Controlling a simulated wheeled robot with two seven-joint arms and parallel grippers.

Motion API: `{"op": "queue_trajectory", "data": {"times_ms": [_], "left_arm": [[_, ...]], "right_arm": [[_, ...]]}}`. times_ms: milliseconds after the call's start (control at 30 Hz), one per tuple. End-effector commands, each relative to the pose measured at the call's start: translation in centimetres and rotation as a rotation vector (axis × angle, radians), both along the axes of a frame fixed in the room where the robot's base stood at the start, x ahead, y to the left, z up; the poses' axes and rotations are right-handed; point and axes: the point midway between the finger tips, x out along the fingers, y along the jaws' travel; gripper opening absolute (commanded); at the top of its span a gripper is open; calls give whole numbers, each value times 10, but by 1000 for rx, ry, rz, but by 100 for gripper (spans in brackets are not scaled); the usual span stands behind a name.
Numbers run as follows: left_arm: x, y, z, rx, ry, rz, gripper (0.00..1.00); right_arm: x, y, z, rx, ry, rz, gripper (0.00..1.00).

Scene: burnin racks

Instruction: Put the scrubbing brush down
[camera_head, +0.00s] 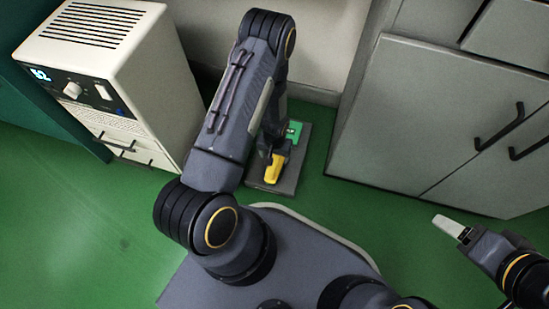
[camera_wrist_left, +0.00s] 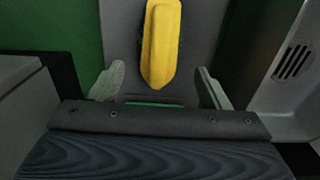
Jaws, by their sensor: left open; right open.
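The scrubbing brush, of which a yellow part (camera_head: 274,168) shows, lies on a grey mat (camera_head: 288,184) on the floor. My left arm hides some of the mat and perhaps part of the brush. In the left wrist view the yellow part (camera_wrist_left: 160,42) lies ahead of my left gripper (camera_wrist_left: 160,86), roughly centred between its fingers. The fingers are apart, with a gap on both sides, and hold nothing. In the head view the left fingers are not clearly seen. My right gripper (camera_head: 452,228) is at the right, open, away from the brush.
A green patch (camera_head: 293,131) marks the mat's far part. A white cabinet unit (camera_head: 95,75) with a knob and display stands at the left. Grey cupboards (camera_head: 430,120) with dark handles stand at the right. Green floor (camera_head: 90,220) is clear at lower left.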

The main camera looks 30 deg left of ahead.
Motion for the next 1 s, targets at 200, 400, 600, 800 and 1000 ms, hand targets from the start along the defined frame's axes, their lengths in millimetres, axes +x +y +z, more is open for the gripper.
{"op": "queue_trajectory", "data": {"times_ms": [200,400,600,800,1000], "left_arm": [[0,0,44,0,-1,2,70],[2,0,62,-4,-4,6,70],[18,1,136,-63,-66,55,70],[11,-3,254,-171,-165,88,70],[-31,-11,353,-262,-277,63,70]], "right_arm": [[0,0,21,0,0,0,68],[0,0,25,0,0,0,68],[0,0,24,0,0,0,68],[0,0,24,0,0,0,68],[0,0,24,0,0,0,68]]}}
